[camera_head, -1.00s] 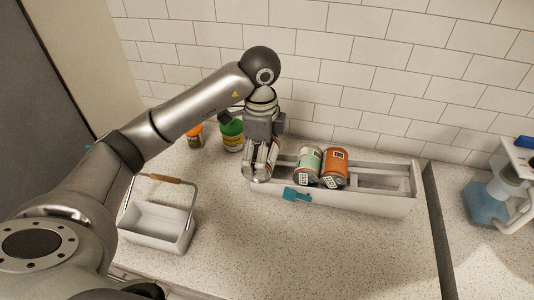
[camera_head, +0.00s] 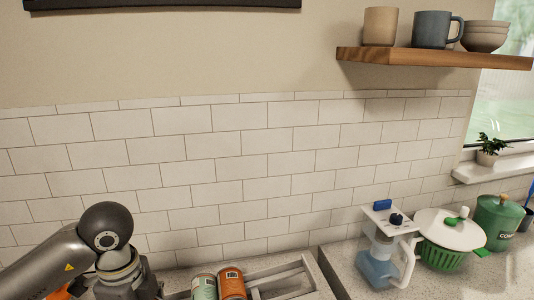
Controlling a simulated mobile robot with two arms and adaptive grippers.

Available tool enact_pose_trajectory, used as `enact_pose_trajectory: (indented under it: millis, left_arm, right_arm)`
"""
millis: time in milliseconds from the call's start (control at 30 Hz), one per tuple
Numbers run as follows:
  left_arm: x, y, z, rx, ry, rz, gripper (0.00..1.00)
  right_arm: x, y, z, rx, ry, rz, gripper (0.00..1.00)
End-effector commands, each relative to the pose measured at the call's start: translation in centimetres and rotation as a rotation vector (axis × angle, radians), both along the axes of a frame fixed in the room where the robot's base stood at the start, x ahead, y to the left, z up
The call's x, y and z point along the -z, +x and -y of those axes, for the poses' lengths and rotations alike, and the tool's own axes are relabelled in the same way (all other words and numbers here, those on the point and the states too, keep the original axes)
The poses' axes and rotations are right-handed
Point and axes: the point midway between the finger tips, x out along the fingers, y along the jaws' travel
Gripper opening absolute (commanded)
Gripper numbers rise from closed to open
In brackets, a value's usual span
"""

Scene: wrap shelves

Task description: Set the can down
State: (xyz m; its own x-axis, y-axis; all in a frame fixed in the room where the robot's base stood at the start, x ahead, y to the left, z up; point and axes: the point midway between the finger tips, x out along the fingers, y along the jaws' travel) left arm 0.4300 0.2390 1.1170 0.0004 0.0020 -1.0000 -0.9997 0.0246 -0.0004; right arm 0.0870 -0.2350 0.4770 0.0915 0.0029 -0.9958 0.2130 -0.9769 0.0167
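My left gripper (camera_head: 128,288) shows only by its upper body at the bottom left edge. Its fingers and anything between them are cut off, so I cannot see whether it holds a can. A pale green can (camera_head: 204,287) and an orange can (camera_head: 232,284) sit side by side, leaning, in the light grey tray (camera_head: 291,274) right of the gripper. Only their upper parts show. My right gripper is not in view.
A tiled wall rises behind the counter. A wooden shelf (camera_head: 432,60) with a cup, mug and bowls hangs upper right. A water filter pitcher-like device (camera_head: 378,268), a green colander (camera_head: 452,259) and a green canister (camera_head: 497,222) stand right. A plant (camera_head: 488,150) sits on the sill.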

Motion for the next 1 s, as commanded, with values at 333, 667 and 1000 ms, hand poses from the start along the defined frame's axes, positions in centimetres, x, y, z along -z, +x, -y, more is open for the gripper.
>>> enact_pose_trajectory:
  millis: [333, 667, 1000]
  left_arm:
    - [0.8, -0.4, 0.6, 0.511, 0.003, 0.002, 0.51]
    - [1.5, -0.8, 1.1, 0.996, 0.006, 0.001, 0.51]
    - [2.2, -1.3, 1.7, 1.498, 0.009, -0.001, 0.51]
  right_arm:
    - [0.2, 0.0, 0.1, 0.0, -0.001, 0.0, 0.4]
    - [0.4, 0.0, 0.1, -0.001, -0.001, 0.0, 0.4]
    - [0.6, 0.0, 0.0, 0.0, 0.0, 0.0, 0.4]
